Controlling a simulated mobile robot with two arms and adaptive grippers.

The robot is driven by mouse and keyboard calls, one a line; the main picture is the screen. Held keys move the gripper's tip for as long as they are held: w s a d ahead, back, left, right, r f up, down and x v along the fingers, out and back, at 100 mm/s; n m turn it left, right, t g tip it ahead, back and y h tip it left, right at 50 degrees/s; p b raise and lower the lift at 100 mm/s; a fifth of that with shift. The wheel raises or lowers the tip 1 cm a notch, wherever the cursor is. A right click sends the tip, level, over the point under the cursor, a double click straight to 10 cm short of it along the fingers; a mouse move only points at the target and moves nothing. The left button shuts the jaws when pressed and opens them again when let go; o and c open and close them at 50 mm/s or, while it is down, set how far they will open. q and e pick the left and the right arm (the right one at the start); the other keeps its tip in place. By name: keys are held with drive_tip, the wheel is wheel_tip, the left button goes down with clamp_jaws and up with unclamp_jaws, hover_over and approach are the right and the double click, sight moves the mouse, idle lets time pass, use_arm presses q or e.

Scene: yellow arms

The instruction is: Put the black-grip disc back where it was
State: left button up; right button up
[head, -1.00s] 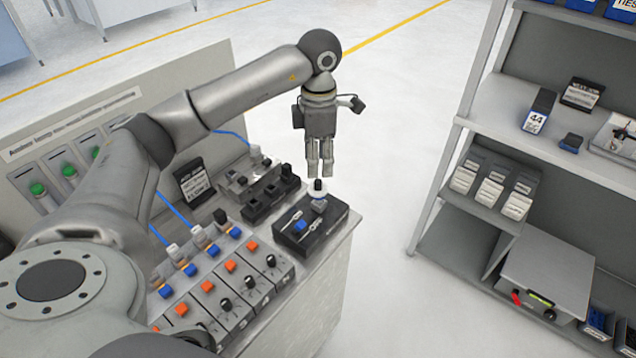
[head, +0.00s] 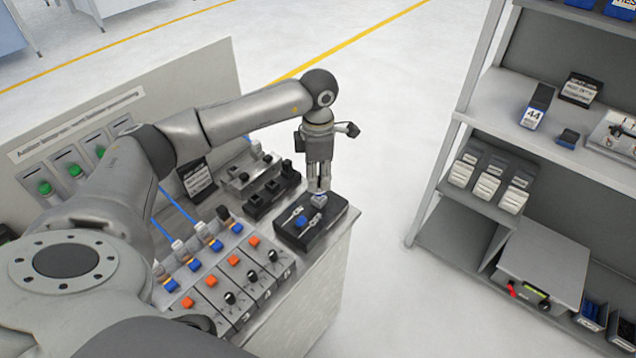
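The black-grip disc is mostly covered by my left gripper (head: 319,187) in the head view. The gripper points straight down at the right back part of a black tray (head: 311,233). Its fingers reach down to a small grey piece (head: 318,201) at the disc's spot, just above or at the tray. I cannot tell whether the fingers are closed on the disc's grip. A blue piece (head: 301,221) and small silver parts lie in the tray. My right gripper is not in view.
Black sockets (head: 272,189) stand behind the tray. A panel with orange buttons (head: 231,260) and black knobs lies to its left, with blue cables behind. The bench edge is close on the tray's right. A shelf (head: 480,205) with bins stands across open floor.

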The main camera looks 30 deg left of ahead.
use_arm(q)
drive_tip(key=c, duration=0.5)
clamp_jaws()
drive_tip(key=shift+r, duration=0.15)
